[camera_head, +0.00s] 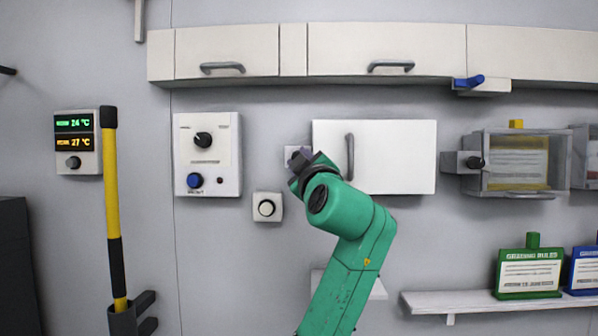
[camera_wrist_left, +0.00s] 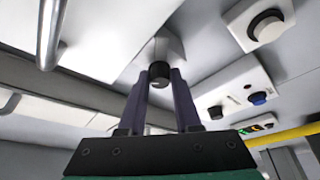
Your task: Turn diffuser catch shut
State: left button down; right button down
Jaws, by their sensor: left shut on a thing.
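My left gripper (camera_head: 299,157) is raised to a small light plate (camera_head: 290,151) on the wall, just left of a white door panel (camera_head: 395,155) with a vertical grey handle. In the left wrist view, the gripper's two dark purple fingers (camera_wrist_left: 160,76) are shut on a short black knob (camera_wrist_left: 158,92), which I take to be the catch. A pale bracket (camera_wrist_left: 170,52) shows behind the knob. In the head view, the gripper hides most of the knob, so its turn angle cannot be read. My right gripper is not in view.
A round white button (camera_head: 266,207) and a control panel (camera_head: 208,180) are left of the gripper. Wall cabinets (camera_head: 225,52) hang above. A clear-fronted box (camera_head: 515,178) with a black knob (camera_head: 475,163) is at right, above a shelf (camera_head: 430,303). A yellow pole (camera_head: 111,185) stands left.

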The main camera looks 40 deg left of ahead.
pick_arm(q)
jog(key=shift+w+r+n+g+h+p, duration=0.1)
jog(key=shift+n+g+h+p, duration=0.35)
jog(key=shift+n, duration=1.4)
jog(key=shift+s+r+n+g+h+p, duration=0.1)
jog(key=shift+n+g+h+p, duration=0.4)
jog(key=shift+n, duration=1.4)
jog(key=shift+w+r+n+g+h+p, duration=0.15)
jog(key=shift+n+g+p, duration=0.55)
jog(key=shift+n, duration=1.15)
jog(key=shift+f+g, duration=0.2)
jog(key=shift+g, duration=0.05)
jog(key=c, duration=0.6)
grip_release()
jog(key=shift+s, duration=0.2)
jog(key=shift+r, duration=0.1)
jog(key=shift+d, duration=0.15)
